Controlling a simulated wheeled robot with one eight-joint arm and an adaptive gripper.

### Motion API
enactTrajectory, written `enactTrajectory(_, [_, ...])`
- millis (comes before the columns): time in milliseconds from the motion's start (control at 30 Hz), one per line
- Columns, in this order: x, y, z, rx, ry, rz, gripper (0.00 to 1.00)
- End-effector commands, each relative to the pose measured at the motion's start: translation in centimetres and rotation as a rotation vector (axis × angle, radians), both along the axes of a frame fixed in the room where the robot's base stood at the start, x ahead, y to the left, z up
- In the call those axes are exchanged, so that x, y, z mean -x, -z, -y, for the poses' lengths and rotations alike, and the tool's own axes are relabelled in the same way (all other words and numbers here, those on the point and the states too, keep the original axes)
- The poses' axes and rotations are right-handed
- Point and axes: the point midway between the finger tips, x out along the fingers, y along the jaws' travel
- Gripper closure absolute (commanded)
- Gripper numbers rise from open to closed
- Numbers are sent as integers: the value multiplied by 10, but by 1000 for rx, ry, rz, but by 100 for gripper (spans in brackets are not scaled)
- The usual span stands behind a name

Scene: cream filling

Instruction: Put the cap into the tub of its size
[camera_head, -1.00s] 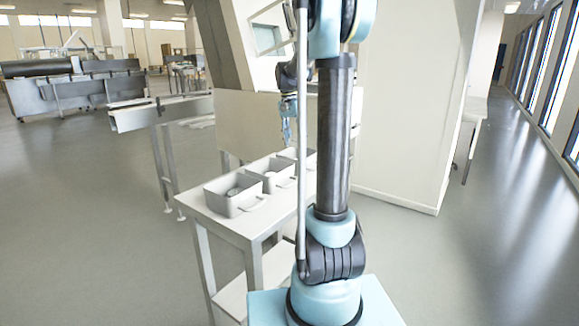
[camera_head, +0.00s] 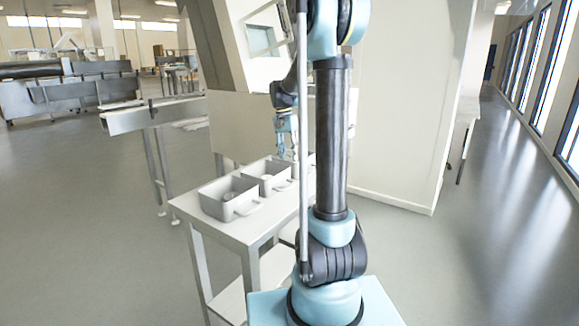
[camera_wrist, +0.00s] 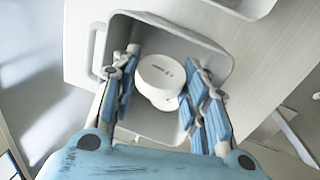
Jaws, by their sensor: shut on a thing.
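A white round cap (camera_wrist: 162,76) with small dark marks on top shows in the wrist view. My gripper (camera_wrist: 160,84) has its blue fingers on either side of it and is shut on it. The cap is seen against the inside of a pale grey tub (camera_wrist: 215,50); its height over the tub floor is hard to tell. In the head view my gripper (camera_head: 286,150) points down above the far part of the table. A near tub (camera_head: 243,208) and a second tub (camera_head: 285,186) each have a pale round shape inside. The cap cannot be made out there.
The tubs stand in a row on a pale table (camera_head: 190,205) with a lower shelf. Another container's edge (camera_wrist: 245,8) shows at the wrist view's top. A cream machine body (camera_head: 240,118) rises behind the table. My arm hides the table's right part.

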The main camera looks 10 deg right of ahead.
Motion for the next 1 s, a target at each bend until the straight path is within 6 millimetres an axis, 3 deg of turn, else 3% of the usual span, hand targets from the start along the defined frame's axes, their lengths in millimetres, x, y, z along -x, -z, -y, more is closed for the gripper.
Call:
enactTrajectory(167, [0,11,0,0,0,0,72])
enactTrajectory(400, [0,41,0,0,0,0,72])
enactTrajectory(767, [0,45,1,0,1,0,72])
enactTrajectory(800, [0,46,1,0,1,0,57])
enactTrajectory(833, [0,46,1,0,1,0,51])
enactTrajectory(1000, [0,46,1,0,1,0,51])
